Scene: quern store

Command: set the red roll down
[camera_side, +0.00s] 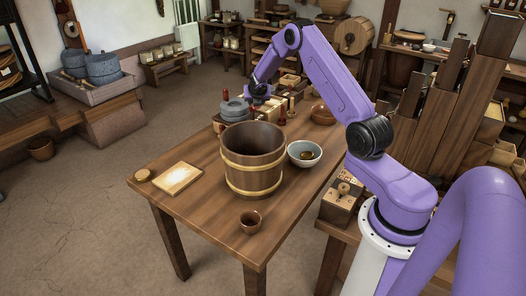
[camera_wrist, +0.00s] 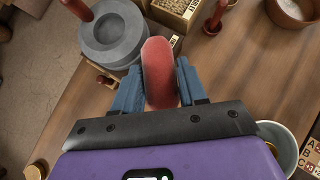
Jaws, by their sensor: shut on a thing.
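The red roll (camera_wrist: 159,75) is a rounded red bar in the wrist view. It stands lengthwise between the two blue fingers of my gripper (camera_wrist: 161,88), which are shut on it from both sides. In the side view my gripper (camera_side: 259,98) is over the far part of the wooden table (camera_side: 195,205), behind the bucket. I cannot make out the roll there. How high the roll is above the table is hard to tell.
A grey stone quern (camera_wrist: 110,34) lies just left of the roll; a compartment box (camera_wrist: 178,10) is beyond it. Red-handled pieces (camera_wrist: 215,18) stand nearby. The wooden bucket (camera_side: 253,160), pale bowl (camera_side: 304,153) and small cup (camera_side: 250,222) are nearer. Bare tabletop (camera_wrist: 245,75) lies right of the roll.

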